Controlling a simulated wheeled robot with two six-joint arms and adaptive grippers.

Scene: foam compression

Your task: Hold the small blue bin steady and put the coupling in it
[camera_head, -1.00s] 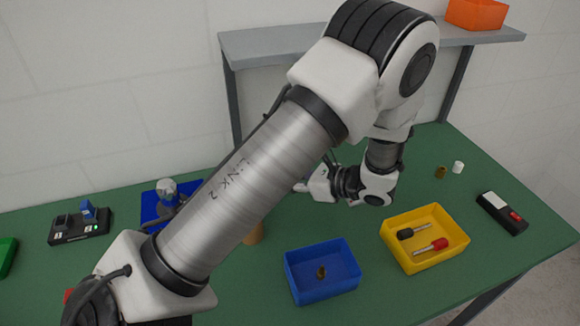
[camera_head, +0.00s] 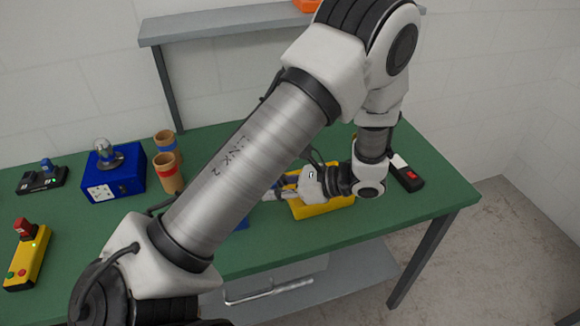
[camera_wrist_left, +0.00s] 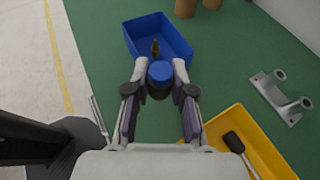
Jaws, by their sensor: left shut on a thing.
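The small blue bin (camera_wrist_left: 181,37) stands on the green table, with a small brass piece (camera_wrist_left: 155,47) inside. In the head view only a corner of the bin (camera_head: 241,224) shows behind my arm. My left gripper (camera_wrist_left: 160,76) is shut on a dark cylinder with a blue top (camera_wrist_left: 160,71), just short of the bin's near wall in the wrist view. I cannot tell whether it touches the bin. In the head view my left gripper (camera_head: 284,191) is by the yellow bin's left end. I cannot tell which piece is the coupling. My right gripper is not in view.
A yellow bin (camera_head: 325,209) with a black-handled tool (camera_wrist_left: 233,143) is beside my gripper. A grey bracket (camera_wrist_left: 284,97) lies nearby. Cardboard tubes (camera_head: 168,174), a blue box (camera_head: 125,180) and a black handheld device (camera_head: 408,180) stand around. The table's front edge is close.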

